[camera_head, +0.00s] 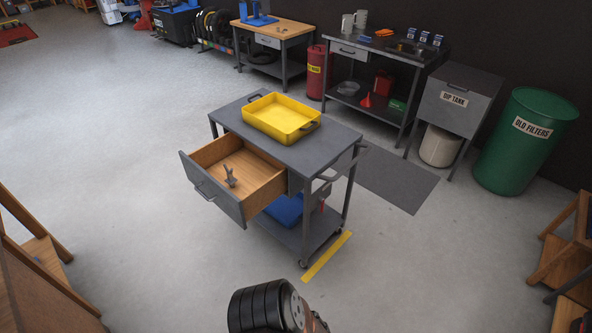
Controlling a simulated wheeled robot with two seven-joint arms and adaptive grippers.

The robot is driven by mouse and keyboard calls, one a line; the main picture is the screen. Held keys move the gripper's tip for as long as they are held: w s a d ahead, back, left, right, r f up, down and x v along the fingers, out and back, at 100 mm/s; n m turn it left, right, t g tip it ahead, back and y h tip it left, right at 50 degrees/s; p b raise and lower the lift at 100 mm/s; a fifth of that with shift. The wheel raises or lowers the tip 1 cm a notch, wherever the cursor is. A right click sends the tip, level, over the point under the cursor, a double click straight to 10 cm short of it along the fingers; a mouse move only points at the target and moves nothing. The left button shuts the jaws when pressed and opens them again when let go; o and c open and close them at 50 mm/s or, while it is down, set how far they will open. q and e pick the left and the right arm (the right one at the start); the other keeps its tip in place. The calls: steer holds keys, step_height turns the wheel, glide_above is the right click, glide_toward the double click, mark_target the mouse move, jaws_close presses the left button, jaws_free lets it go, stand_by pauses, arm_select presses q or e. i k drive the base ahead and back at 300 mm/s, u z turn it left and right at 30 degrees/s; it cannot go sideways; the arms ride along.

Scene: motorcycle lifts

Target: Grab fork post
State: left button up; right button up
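A small grey metal piece with an upright post (229,177), which looks like the fork post, stands in the open wooden drawer (266,186) of a grey cart. The drawer is pulled out toward the left front, and the rest of its visible floor is bare. Neither of my grippers can be made out in the head view.
The cart top (331,150) carries a yellow tray (272,130); a blue item (284,210) lies on its lower shelf. A yellow floor strip (327,257) runs beside the cart. Wooden furniture (40,250) stands at left. Open floor (110,150) lies left of the drawer.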

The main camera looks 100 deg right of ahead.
mark_target(231, 180)
steer(key=z, duration=2.85)
steer(key=i, duration=1.1)
steer(key=u, duration=0.35)
